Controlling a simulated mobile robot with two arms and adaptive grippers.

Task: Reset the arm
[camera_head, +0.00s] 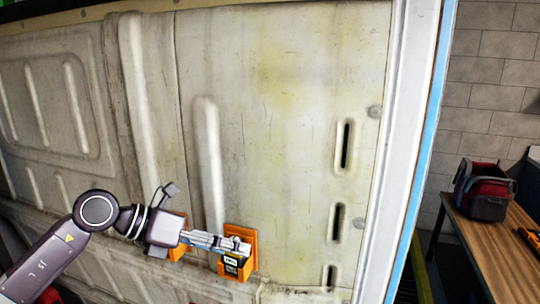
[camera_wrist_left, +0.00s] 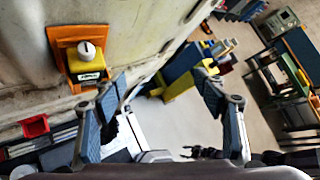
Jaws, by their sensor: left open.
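My left gripper (camera_head: 240,243) reaches in from the lower left in front of the worn pale panel wall. In the left wrist view its two fingers (camera_wrist_left: 160,80) are spread wide with nothing between them. An orange holder (camera_head: 251,238) on the wall carries a small yellow and black labelled block (camera_head: 231,268). In the head view the fingertips overlap the holder; I cannot tell whether they touch. In the left wrist view the holder (camera_wrist_left: 62,45) and the block, topped by a white knob (camera_wrist_left: 87,50), lie outside the fingers, to their left.
A second orange holder (camera_head: 178,252) is partly hidden behind my left gripper. The wall (camera_head: 270,120) has raised ribs and slots. At right, a red and black bag (camera_head: 484,190) stands on a wooden bench (camera_head: 490,250). The wrist view shows a red bin (camera_wrist_left: 35,126) and floor.

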